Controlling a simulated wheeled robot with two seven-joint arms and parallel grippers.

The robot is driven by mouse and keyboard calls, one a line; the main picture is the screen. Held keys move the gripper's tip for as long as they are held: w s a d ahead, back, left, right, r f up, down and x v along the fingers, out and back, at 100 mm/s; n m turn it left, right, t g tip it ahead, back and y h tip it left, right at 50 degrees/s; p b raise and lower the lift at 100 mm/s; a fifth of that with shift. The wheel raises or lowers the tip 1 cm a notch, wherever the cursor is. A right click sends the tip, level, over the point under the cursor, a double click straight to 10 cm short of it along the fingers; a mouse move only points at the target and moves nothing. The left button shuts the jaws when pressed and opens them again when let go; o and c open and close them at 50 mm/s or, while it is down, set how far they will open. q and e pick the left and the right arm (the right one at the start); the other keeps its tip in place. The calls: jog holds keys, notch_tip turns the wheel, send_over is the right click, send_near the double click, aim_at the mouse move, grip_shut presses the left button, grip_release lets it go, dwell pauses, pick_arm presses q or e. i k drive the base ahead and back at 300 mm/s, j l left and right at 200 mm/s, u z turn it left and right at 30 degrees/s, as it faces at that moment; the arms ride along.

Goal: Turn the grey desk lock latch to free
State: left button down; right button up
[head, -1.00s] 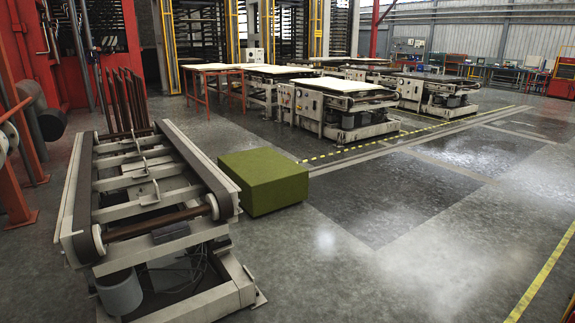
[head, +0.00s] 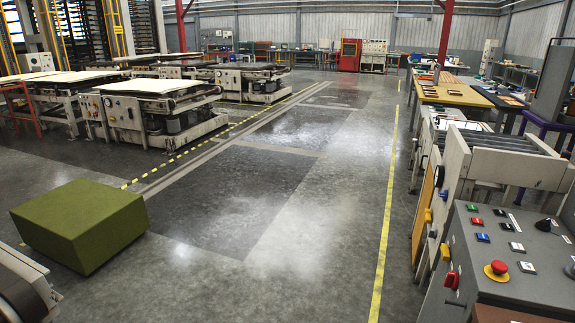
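A grey control desk (head: 508,250) stands at the lower right of the head view, cut off by the right edge. Its sloped top carries several small coloured buttons, a red mushroom button (head: 498,267) on a yellow ring and a black knob (head: 544,225). A red switch (head: 452,281) sits on its left side face. I cannot tell which of these, if any, is the lock latch, or how it is turned. Neither of my grippers is in view.
A green block (head: 80,225) stands on the floor at left. A machine with rollers (head: 490,160) stands just behind the desk. Workbenches (head: 450,95) line the right side. Open floor with a yellow line (head: 384,240) lies in the middle.

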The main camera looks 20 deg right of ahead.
aim_at(444, 252)
jog(key=i+z, duration=0.1)
jog(key=z, duration=0.4)
jog(key=i+z, duration=0.15)
jog(key=z, duration=0.35)
jog(key=i+z, duration=0.1)
jog(key=z, duration=0.35)
jog(key=i+z, duration=0.1)
jog(key=z, duration=0.4)
jog(key=i+j+z, duration=0.1)
jog(key=z, duration=0.4)
jog(key=j+z, duration=0.2)
jog(key=z, duration=0.3)
jog(key=i+j+z, duration=0.3)
jog(key=j, duration=0.45)
jog(key=j+z, duration=0.35)
jog(key=j, duration=0.4)
jog(key=i+j+z, duration=0.1)
jog(key=j+z, duration=0.2)
jog(key=j, duration=0.5)
